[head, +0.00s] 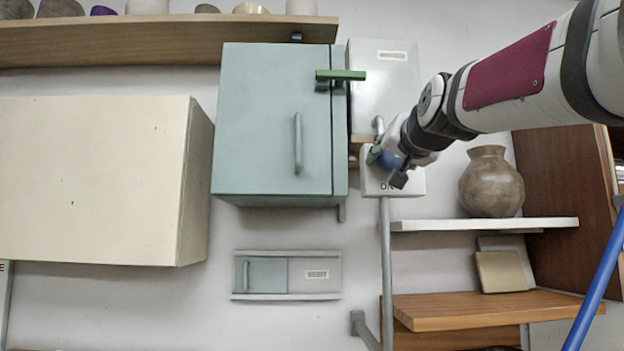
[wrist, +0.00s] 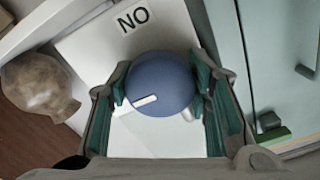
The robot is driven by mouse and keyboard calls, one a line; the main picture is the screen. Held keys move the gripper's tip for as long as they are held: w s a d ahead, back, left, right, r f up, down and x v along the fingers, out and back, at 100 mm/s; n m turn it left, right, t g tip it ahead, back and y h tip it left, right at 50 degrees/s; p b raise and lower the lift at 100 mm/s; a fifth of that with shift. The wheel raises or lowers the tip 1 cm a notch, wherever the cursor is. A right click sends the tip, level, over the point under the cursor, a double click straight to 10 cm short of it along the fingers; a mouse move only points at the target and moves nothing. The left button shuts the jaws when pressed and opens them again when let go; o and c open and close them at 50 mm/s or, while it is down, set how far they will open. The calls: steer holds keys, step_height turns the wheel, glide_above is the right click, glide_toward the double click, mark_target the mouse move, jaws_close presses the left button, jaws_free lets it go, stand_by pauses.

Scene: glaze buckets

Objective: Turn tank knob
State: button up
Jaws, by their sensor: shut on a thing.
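The tank knob is a round blue knob with a white pointer mark (wrist: 160,82), on a white plate (wrist: 95,45) lettered ON. In the wrist view the knob sits between the two fingers of my gripper (wrist: 163,92), which is shut on its sides. The lettering appears upside down there, and the white mark lies on the knob's lower left. In the head view the white plate (head: 412,182) is right of the green cabinet, and my gripper (head: 386,168) covers most of the knob; only a bit of blue shows.
A pale green cabinet (head: 265,120) with a green latch (head: 341,75) stands left of the plate. A white box (head: 385,90) is above. A brown vase (head: 490,185) stands on a white shelf (head: 485,224) to the right. A grey pipe (head: 386,265) runs down below the plate.

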steer(key=o, duration=1.2)
steer(key=s, duration=1.2)
